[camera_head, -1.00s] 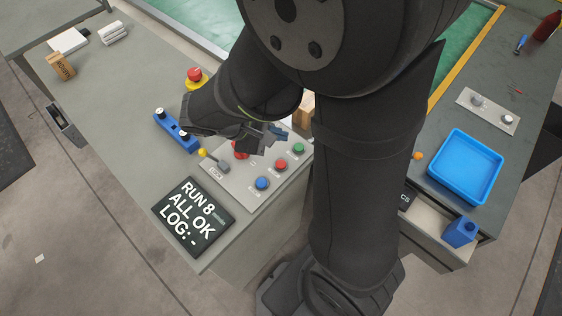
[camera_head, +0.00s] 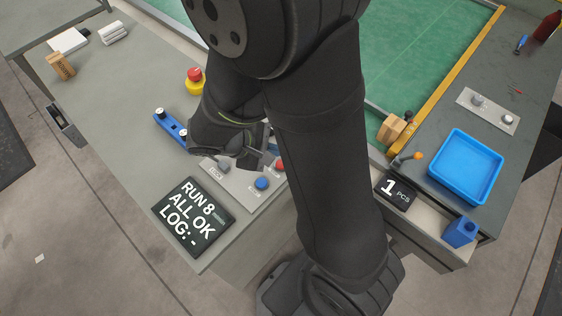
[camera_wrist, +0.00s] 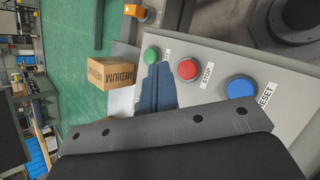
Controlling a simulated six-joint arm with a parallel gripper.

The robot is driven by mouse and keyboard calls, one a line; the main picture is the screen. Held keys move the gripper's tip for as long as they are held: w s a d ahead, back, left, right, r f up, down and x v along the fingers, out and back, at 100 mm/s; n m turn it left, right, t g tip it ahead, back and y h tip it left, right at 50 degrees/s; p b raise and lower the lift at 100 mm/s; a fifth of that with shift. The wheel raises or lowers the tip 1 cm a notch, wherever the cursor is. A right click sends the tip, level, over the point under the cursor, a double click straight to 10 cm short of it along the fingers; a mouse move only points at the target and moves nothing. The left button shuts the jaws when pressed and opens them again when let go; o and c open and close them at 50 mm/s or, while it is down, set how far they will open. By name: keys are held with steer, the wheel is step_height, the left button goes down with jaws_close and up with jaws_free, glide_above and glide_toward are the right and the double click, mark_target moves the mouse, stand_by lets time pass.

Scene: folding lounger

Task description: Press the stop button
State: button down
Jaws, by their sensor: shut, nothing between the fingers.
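The red stop button (camera_wrist: 187,69), labelled STOP, sits on a light grey panel (camera_wrist: 215,60) between a green button (camera_wrist: 152,55) and a blue RESET button (camera_wrist: 241,88). In the head view the red button (camera_head: 281,165) is partly hidden by my gripper (camera_head: 273,157). My gripper (camera_wrist: 157,70) is shut and empty. In the wrist view its fingertips lie just left of the red button and overlap the lower edge of the green one. They look apart from the red button; their height above the panel is hard to tell.
A red emergency knob (camera_head: 195,75) on a yellow base stands at the back of the bench. A blue handle (camera_head: 170,126), a dark display (camera_head: 193,216) and the blue button (camera_head: 261,183) are close by. A carton (camera_head: 392,128) sits by the green belt (camera_head: 410,60).

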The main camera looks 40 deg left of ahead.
steer(key=shift+f, duration=1.35)
steer(key=shift+f, duration=0.1)
stand_by(1.0)
steer(key=shift+f, duration=0.3)
steer(key=shift+f, duration=0.45)
stand_by(0.7)
steer(key=shift+r, duration=0.85)
steer(key=shift+r, duration=2.55)
steer(key=shift+f, duration=0.2)
